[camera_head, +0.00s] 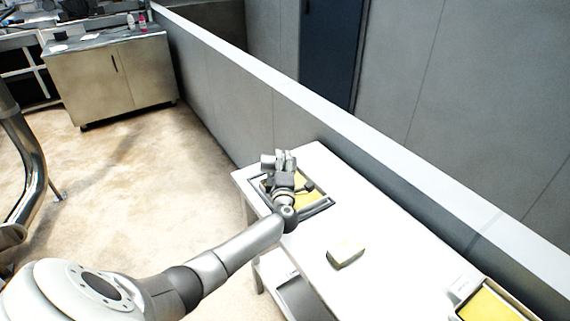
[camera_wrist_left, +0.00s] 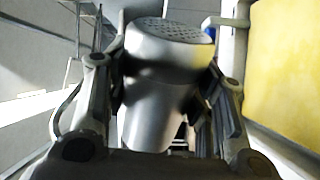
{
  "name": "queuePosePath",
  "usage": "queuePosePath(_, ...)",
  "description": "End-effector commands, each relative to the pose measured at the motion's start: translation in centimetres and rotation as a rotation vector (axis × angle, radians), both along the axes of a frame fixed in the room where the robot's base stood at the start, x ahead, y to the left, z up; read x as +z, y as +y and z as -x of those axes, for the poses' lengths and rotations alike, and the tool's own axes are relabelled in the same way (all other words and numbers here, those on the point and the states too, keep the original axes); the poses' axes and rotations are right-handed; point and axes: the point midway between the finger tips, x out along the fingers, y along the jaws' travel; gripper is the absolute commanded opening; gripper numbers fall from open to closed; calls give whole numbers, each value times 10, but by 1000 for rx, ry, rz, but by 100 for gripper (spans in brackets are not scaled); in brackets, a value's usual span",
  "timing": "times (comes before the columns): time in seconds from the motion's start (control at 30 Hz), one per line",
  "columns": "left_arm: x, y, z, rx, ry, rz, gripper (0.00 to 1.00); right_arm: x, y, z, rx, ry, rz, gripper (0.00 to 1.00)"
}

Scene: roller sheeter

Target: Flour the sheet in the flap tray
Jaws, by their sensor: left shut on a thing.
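My left gripper (camera_head: 280,163) is above the far end of the white table, over a dark-framed tray (camera_head: 318,209) with a yellow sheet (camera_head: 309,199) in it. The arm and gripper hide much of this tray and sheet. In the left wrist view, the gripper (camera_wrist_left: 158,100) is shut on a grey metal shaker (camera_wrist_left: 165,55) with a perforated top. A yellow sheet (camera_wrist_left: 285,75) shows at the right of that view, beside the shaker. I cannot tell whether flour lies on the sheet. My right gripper is not in view.
A pale yellow block (camera_head: 346,251) lies on the white table (camera_head: 390,270). Another tray with a yellow sheet (camera_head: 488,306) is at the near right. A grey low wall (camera_head: 300,110) runs behind the table. A cabinet (camera_head: 110,75) stands at the far left, with open floor between.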

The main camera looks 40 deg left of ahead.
Motion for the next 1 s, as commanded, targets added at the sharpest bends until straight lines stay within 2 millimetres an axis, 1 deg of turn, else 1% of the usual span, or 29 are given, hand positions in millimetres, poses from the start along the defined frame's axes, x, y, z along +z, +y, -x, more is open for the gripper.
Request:
queuePosePath(0.03,3,7,5,2,1,-2,21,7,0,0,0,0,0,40)
queuePosePath(0.2,3,24,18,2,-1,-2,21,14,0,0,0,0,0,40)
queuePosePath(0.47,1,25,19,0,-2,-1,21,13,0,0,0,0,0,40)
queuePosePath(0.57,1,21,16,0,-3,2,21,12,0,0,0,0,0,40)
queuePosePath(0.7,1,4,4,-1,-3,4,21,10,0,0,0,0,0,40)
queuePosePath(0.8,0,-4,-3,1,-3,3,21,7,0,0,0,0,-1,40)
queuePosePath(1.0,1,-10,-8,1,-2,0,21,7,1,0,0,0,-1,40)
